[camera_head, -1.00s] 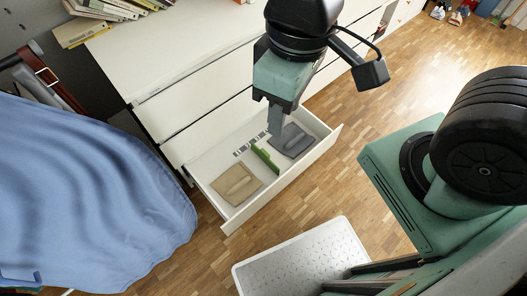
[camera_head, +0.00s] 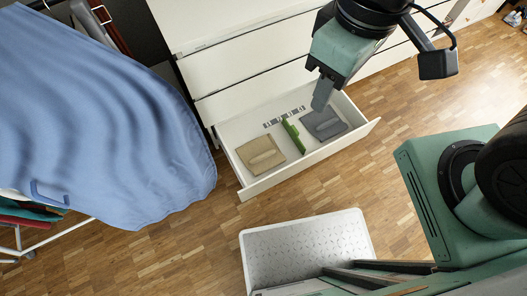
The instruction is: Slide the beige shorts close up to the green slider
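The beige shorts (camera_head: 260,154) lie folded flat in the left part of the open white drawer (camera_head: 309,159). The green slider (camera_head: 293,136) stands upright as a thin divider to their right, with a narrow strip of drawer floor between the two. A folded dark grey garment (camera_head: 324,124) lies right of the slider. My gripper (camera_head: 321,103) points down above the back of the drawer, near the grey garment's upper left edge, and is apart from the shorts. Its fingers look like one narrow shape, so their opening cannot be made out.
The white dresser (camera_head: 240,60) stands behind the drawer. A white step stool (camera_head: 305,250) stands on the wooden floor in front. Floor between stool and drawer is clear.

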